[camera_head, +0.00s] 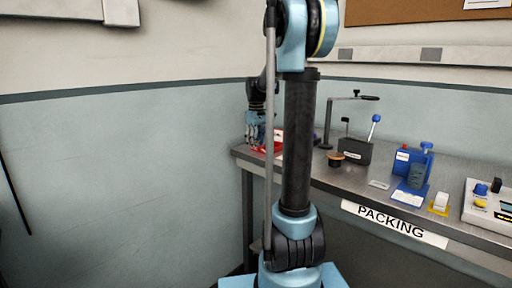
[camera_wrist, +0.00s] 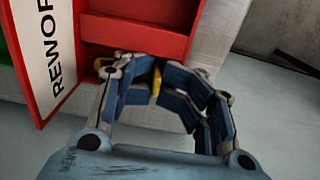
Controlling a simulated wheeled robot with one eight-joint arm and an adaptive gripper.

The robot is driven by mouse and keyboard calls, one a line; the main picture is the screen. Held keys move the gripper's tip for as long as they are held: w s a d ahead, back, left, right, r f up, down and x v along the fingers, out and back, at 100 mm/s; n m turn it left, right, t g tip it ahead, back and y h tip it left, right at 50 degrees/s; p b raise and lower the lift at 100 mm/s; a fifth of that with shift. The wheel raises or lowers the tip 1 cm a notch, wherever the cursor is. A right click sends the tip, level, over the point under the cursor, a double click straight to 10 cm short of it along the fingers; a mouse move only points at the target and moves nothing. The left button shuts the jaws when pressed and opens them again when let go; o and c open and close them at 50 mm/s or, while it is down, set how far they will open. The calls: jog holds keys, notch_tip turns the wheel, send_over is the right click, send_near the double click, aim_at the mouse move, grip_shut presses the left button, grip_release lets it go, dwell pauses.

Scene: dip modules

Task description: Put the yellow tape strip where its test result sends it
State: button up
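In the wrist view, my gripper (camera_wrist: 156,72) is at the open front of a red bin (camera_wrist: 135,38) marked REWORK. A narrow yellow piece, which looks like the tape strip (camera_wrist: 156,84), shows between its blue finger pads, and the fingers are closed about it. Most of the strip is hidden by the fingers. The bin floor in front of the fingers looks bare. In the head view, my gripper (camera_head: 255,134) is at the far left end of the bench, beside the red bin (camera_head: 262,149), which is partly hidden by my arm.
A green edge (camera_wrist: 8,75) lies left of the red bin. Along the bench (camera_head: 345,178) stand a black stand (camera_head: 328,125), a dark box with a blue-knobbed lever (camera_head: 352,150), a blue device (camera_head: 414,168) and a control box (camera_head: 488,205). A PACKING label (camera_head: 393,222) is on the front edge.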

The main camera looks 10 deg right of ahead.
notch_tip(320, 180, up, 13)
jog(key=shift+f, duration=0.15)
jog(key=s+f+m+t, duration=0.1)
jog(key=s+f+m, duration=0.2)
jog(key=s+f, duration=1)
jog(key=s+f+m+t, duration=0.1)
jog(key=s+f+m, duration=0.3)
jog(key=s+f, duration=1)
jog(key=s, duration=0.7)
jog(key=shift+s+f, duration=0.25)
jog(key=shift+s, duration=0.1)
jog(key=shift+d, duration=0.1)
